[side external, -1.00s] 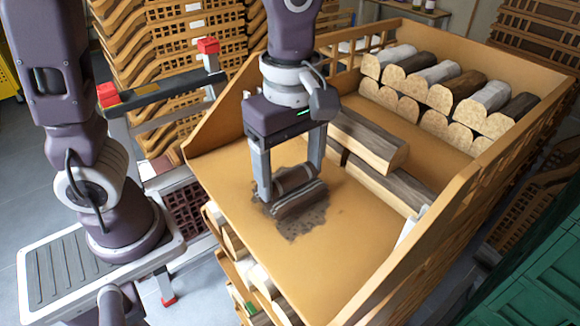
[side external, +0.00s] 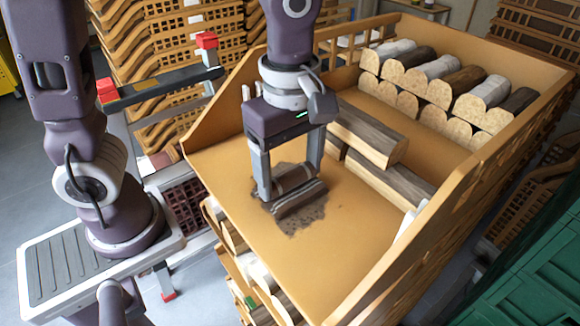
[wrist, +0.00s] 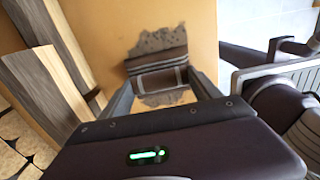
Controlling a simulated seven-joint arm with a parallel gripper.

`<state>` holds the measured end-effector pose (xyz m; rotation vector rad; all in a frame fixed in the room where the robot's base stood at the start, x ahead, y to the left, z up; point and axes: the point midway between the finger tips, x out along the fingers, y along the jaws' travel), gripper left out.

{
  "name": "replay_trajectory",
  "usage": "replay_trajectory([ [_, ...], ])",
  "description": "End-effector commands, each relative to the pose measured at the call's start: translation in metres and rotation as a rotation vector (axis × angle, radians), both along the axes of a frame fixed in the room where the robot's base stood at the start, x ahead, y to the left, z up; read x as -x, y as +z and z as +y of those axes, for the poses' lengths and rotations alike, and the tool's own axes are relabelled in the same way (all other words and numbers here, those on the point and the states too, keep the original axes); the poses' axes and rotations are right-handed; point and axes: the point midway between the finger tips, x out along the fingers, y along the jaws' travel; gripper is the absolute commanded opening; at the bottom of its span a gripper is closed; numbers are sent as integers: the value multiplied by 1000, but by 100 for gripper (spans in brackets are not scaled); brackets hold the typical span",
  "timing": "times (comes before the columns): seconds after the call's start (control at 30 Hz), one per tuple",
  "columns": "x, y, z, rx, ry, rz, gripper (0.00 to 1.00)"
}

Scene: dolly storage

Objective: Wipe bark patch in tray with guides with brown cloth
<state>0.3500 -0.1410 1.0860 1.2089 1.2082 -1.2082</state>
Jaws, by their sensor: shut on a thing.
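The brown cloth (side external: 300,199) is a dark, rolled-looking bundle held between the two fingers of my gripper (side external: 290,182). It also shows in the wrist view (wrist: 157,66), low against the tan floor. The bark patch (side external: 304,221) is a dark, speckled, ragged stain on the bare floor of the tan tray (side external: 355,235). It spreads around the cloth, and part of it is hidden under the cloth and fingers. In the wrist view the patch (wrist: 160,40) shows on both sides of the cloth. The cloth appears to rest on the patch.
Split logs (side external: 365,136) lie beside the patch, to the right of my gripper. Several more logs (side external: 440,85) are stacked at the tray's far end. The tray's side wall (side external: 450,195) rises on the right. Bare tray floor lies in front and right of the patch.

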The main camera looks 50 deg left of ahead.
Motion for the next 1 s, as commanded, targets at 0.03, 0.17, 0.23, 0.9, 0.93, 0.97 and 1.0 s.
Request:
replay_trajectory([
  [0.03, 0, 0, 0, -1, 0, 1, 26],
  [0.17, 0, 0, 0, -1, 0, 1, 26],
  [0.23, 0, 0, 0, -1, 0, 1, 26],
  [0.9, 0, 0, -43, 0, -2, 1, 26],
  [0.93, 0, 0, -44, 0, -2, 1, 26],
  [0.97, 0, 0, -45, 0, -1, 1, 26],
  [1.0, 0, 0, -45, 0, 0, 1, 26],
])
